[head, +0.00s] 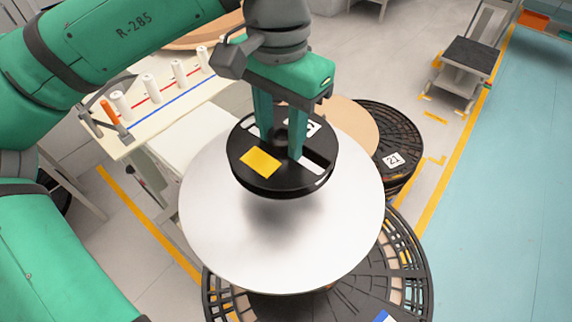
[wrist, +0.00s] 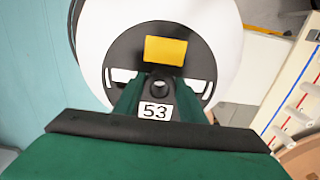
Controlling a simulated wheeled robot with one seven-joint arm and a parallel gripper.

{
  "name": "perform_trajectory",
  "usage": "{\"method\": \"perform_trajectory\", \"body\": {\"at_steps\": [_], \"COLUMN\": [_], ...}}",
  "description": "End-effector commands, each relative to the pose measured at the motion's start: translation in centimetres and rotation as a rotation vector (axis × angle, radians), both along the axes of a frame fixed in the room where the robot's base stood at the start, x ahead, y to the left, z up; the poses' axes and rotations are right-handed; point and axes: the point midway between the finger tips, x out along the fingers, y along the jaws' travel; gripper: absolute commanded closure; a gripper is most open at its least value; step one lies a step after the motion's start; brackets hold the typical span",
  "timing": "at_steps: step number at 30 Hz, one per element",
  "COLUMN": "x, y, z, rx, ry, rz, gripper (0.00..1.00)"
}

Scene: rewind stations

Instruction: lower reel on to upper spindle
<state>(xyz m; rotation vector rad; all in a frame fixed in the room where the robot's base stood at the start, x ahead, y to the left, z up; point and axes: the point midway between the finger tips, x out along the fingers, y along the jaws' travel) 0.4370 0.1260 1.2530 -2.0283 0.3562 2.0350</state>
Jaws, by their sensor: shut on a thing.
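My gripper (head: 281,145) is shut on a black reel (head: 270,186) with a yellow label, its two fingers gripping around the reel's middle. The reel is roughly level over a large round silver disc (head: 220,235). A soft shadow lies on the disc in front of the reel, and the reel looks a little above it. No spindle can be made out; the reel covers the middle of the disc.
A large black slotted reel (head: 405,275) lies below the disc. A stack of black reels (head: 400,135) tagged "21" stands behind right. A bench (head: 180,98) with white posts is at left. A grey cart (head: 470,60) stands far right; the teal floor is clear.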

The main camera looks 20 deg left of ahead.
Motion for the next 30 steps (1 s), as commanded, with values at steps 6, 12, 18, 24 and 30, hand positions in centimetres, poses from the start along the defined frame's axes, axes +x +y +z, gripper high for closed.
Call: {"method": "perform_trajectory", "body": {"at_steps": [6,12,18,24,30], "x": [-0.1,0.0,0.0,0.0,0.0], "y": [0.1,0.0,0.0,0.0,0.0], "z": [-3.7,-5.1,-7.4,-8.6,-8.6], "rx": [-0.001,-0.002,-0.002,-0.002,-0.002], "ry": [0.001,-0.002,0.000,-0.003,-0.002], "rz": [0.001,0.001,0.001,0.001,0.001], "gripper": [0.89,0.89,0.89,0.89,0.45]}}
